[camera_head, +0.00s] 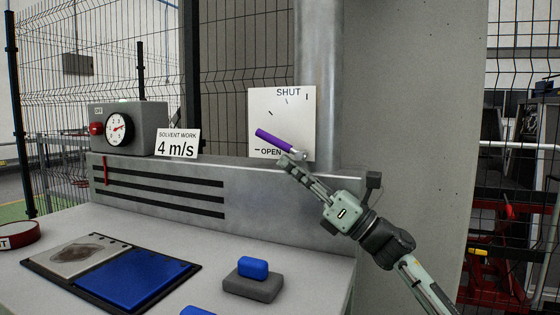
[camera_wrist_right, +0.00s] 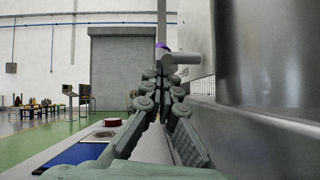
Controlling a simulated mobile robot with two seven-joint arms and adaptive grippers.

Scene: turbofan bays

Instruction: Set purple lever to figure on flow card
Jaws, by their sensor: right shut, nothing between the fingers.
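The purple lever (camera_head: 274,140) is mounted on a white plate (camera_head: 264,103) marked SHUT at the top and OPEN at the lower left. The lever points up and left, a little above the OPEN mark. The flow card (camera_head: 177,144) reads "SOLVENT WORK 4 m/s" and stands left of the plate. My right gripper (camera_head: 289,160) is shut and empty, its tips at the lever's lower right end; I cannot tell whether they touch. In the right wrist view the shut fingers (camera_wrist_right: 165,84) point at a grey cylinder (camera_wrist_right: 181,68) with a bit of purple behind it. My left gripper is not in view.
A grey box with a round dial gauge (camera_head: 119,128) and a red knob (camera_head: 96,129) stands left of the card. A slotted grey duct (camera_head: 258,190) runs behind the bench. A blue block on a grey block (camera_head: 254,287) and a tray with a blue pad (camera_head: 132,278) lie on the bench.

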